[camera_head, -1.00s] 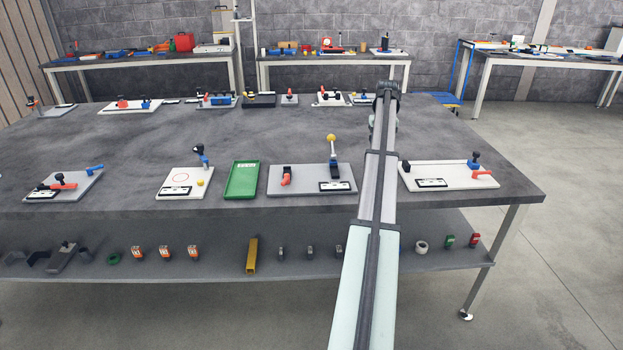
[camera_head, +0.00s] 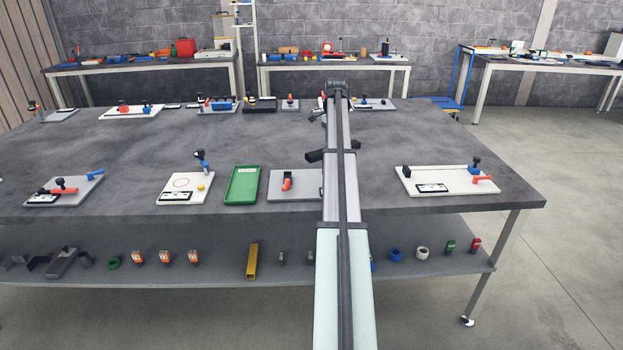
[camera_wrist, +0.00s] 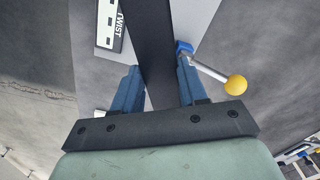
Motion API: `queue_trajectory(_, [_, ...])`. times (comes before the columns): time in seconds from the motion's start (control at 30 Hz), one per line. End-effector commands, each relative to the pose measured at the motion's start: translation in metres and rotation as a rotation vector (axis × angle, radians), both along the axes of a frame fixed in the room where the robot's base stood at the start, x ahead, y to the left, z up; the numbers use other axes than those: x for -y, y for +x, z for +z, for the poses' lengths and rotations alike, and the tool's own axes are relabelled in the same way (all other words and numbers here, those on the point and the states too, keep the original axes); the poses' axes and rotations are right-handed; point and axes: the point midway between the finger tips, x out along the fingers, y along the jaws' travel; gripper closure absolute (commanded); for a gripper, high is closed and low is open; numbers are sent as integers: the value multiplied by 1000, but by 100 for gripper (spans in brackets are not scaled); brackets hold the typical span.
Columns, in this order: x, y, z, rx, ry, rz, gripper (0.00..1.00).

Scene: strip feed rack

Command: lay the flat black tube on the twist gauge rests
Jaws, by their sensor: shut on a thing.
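The flat black tube (camera_wrist: 150,35) is between the blue fingers of my gripper (camera_wrist: 158,70) in the wrist view. It runs out past the top edge of that view. The grey twist gauge plate (camera_wrist: 205,18) lies below it, with the "TWIST" label (camera_wrist: 111,28) to its left and a yellow-ball lever (camera_wrist: 236,84) to its right. Whether the tube touches the rests cannot be told.
A green tray (camera_head: 242,185) stands left of the gauge, and a white plate fixture (camera_head: 181,189) beyond it. Another white fixture (camera_head: 450,181) stands to the right. The bench (camera_head: 110,150) behind the front fixtures is mostly clear.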

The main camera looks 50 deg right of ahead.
Motion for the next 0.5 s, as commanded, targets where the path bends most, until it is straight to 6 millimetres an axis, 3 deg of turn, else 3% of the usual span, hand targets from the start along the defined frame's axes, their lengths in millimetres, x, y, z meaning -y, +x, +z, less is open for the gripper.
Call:
queue_trajectory(0.2, [-31,28,5,0,0,-240,100])
queue_trajectory(0.5, [-57,49,9,0,0,-459,100])
